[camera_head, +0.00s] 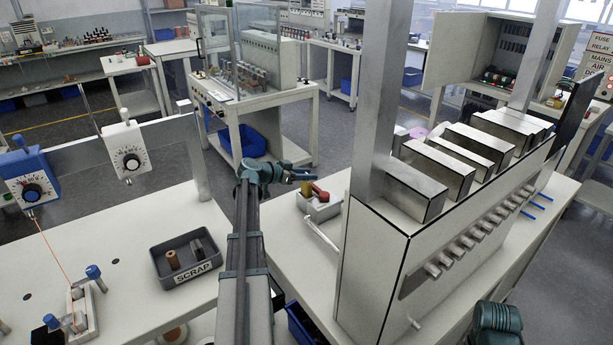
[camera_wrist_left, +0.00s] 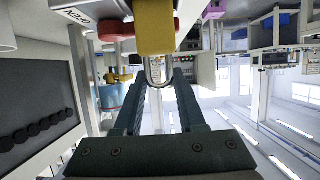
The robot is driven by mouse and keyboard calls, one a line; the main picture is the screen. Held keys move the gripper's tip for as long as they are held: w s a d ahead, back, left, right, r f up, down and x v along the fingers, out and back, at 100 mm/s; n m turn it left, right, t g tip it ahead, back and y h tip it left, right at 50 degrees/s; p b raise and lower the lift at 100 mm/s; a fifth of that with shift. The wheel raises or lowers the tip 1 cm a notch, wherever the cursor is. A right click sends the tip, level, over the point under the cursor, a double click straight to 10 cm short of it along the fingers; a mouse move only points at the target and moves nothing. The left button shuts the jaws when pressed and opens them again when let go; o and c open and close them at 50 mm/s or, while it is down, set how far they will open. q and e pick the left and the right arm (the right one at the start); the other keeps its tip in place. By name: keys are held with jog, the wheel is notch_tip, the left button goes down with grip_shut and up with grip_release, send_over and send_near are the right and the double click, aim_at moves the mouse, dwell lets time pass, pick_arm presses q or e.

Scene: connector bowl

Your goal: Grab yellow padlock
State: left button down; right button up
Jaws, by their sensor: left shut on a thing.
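The yellow padlock (camera_wrist_left: 155,28) is large at the top of the left wrist view. Its metal shackle (camera_wrist_left: 158,71) reaches down between the fingertips of my left gripper (camera_wrist_left: 160,78), which is shut on it. In the head view the yellow padlock (camera_head: 308,188) is small, just beside my left gripper (camera_head: 303,175), over a small grey box (camera_head: 321,210) on the bench. I cannot tell whether the padlock touches the box. My right gripper is out of view; only a teal part of my right arm shows at the bottom right.
A red thing (camera_head: 321,196) sits right next to the padlock on the box. A tall white cabinet (camera_head: 378,255) with metal blocks stands close on the right. A SCRAP tray (camera_head: 180,277) lies on the left bench. The aisle floor (camera_head: 345,140) beyond is clear.

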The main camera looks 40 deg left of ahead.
pick_arm(q)
jog(key=shift+r+p, duration=0.55)
jog(key=shift+r, duration=0.4)
jog(key=s+d, duration=0.2)
jog(key=s, duration=0.5)
jog(key=s+d+r+p, duration=0.1)
jog(key=s, duration=0.7)
jog(key=shift+s+d, duration=0.3)
jog(key=shift+d, duration=0.1)
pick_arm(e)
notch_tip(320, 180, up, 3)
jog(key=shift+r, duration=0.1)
